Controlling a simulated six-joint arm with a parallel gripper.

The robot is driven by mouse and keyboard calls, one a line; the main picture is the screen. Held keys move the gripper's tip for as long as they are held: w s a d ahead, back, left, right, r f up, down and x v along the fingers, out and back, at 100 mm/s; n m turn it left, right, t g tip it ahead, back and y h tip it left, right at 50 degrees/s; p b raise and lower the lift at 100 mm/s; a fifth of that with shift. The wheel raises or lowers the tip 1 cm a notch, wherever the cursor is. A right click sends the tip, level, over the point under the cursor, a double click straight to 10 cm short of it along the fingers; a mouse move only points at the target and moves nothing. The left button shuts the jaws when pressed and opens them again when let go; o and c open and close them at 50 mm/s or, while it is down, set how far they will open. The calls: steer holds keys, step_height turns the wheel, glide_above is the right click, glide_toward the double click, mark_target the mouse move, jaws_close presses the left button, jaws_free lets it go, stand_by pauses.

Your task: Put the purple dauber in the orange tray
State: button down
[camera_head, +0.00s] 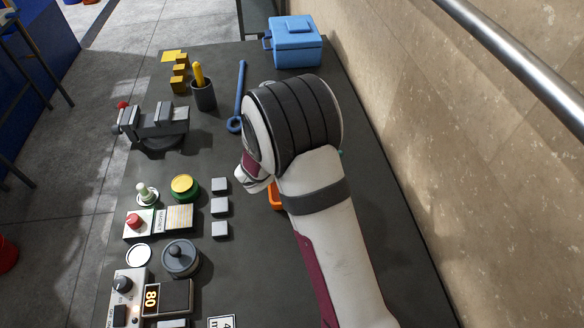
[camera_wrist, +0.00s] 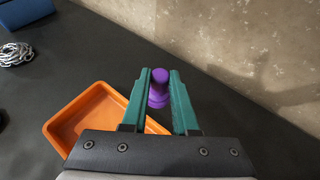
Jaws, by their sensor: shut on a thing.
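My gripper (camera_wrist: 160,92) has green fingers and is shut on the purple dauber (camera_wrist: 158,88), which shows between the fingertips in the wrist view. The orange tray (camera_wrist: 62,126) lies to the left of the fingers in the wrist view, and my gripper's dark body covers its near part. The visible part of its inside looks empty. In the head view, my arm hides the dauber and most of the orange tray, leaving only a small orange edge (camera_head: 274,196). I cannot tell whether the dauber touches the table.
A blue box (camera_head: 294,42) stands at the far end of the dark table. A blue wrench (camera_head: 238,98), a vise (camera_head: 155,124), several grey blocks and control boxes lie on the left. A wall (camera_wrist: 240,50) bounds the right side. A chain (camera_wrist: 14,52) lies beyond the tray.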

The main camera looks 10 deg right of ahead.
steer(key=shift+w+a+f, duration=0.75)
steer(key=shift+a+f, duration=0.7)
steer(key=shift+f, duration=0.2)
steer(key=shift+w+a+f, duration=0.8)
steer(key=shift+a+f, duration=0.65)
steer(key=shift+f, duration=0.15)
steer(key=shift+w+a+f, duration=0.75)
steer(key=shift+a+f, duration=0.7)
steer(key=shift+f, duration=0.2)
steer(key=shift+f, duration=0.1)
steer(key=c, duration=0.7)
jaws_free()
